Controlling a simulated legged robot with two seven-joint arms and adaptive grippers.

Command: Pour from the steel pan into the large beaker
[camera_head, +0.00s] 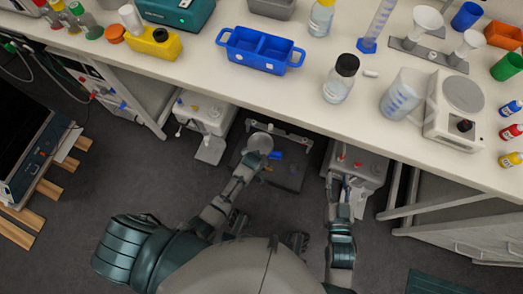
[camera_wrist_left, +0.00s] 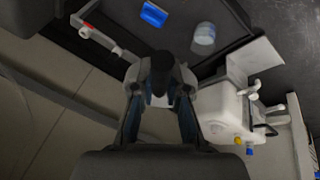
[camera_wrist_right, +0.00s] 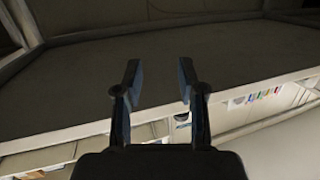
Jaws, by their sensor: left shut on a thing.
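The steel pan (camera_head: 258,142) shows as a round grey shape low in front of the bench in the head view. My left gripper (camera_head: 256,161) is at its near side and shut on it. In the left wrist view a dark handle-like part (camera_wrist_left: 161,72) sits between the fingers; the pan's contents cannot be seen. The large beaker (camera_head: 402,97), clear with blue marks, stands upright on the bench at the right, well apart from the pan. My right gripper (camera_head: 347,187) is low in front of the bench; its fingers are apart and empty in the right wrist view (camera_wrist_right: 159,80).
The bench (camera_head: 215,62) is crowded: a blue rack (camera_head: 258,67), a black-capped bottle (camera_head: 340,80) and a white balance (camera_head: 452,125). Below its edge are white machines (camera_head: 205,112) and a dark platform (camera_head: 290,178). A small clear vessel (camera_wrist_left: 204,37) and a blue block (camera_wrist_left: 153,13) show there.

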